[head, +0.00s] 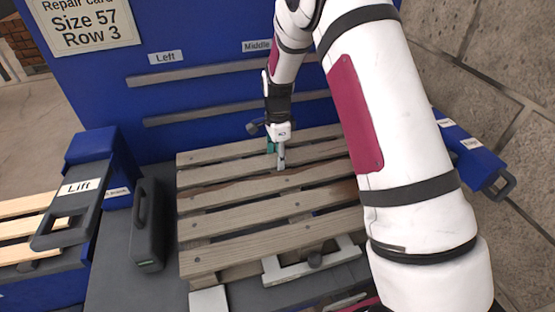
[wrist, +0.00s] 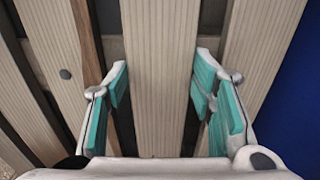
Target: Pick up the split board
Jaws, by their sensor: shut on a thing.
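A slatted wooden pallet (head: 230,250) lies on the grey bench below the blue panel. My gripper (head: 281,160) points down at the second board from the back (head: 215,175). In the wrist view, my gripper's teal-padded fingers (wrist: 162,95) are shut on the two long edges of this board (wrist: 160,50). The board lies level among the others. I see no clear split on its visible part. A board just in front (head: 235,190) has a dark brown stretch, which shows as a brown strip in the wrist view (wrist: 86,40); I cannot tell whether this is a split.
A blue unit with a grey handle labelled Lift (head: 75,205) stands at the left, beside a dark grey case (head: 147,225). Slotted rails labelled Left and Middle cross the blue panel (head: 110,60). Another pallet (head: 25,228) lies far left. A blue handled unit (head: 480,165) stands right.

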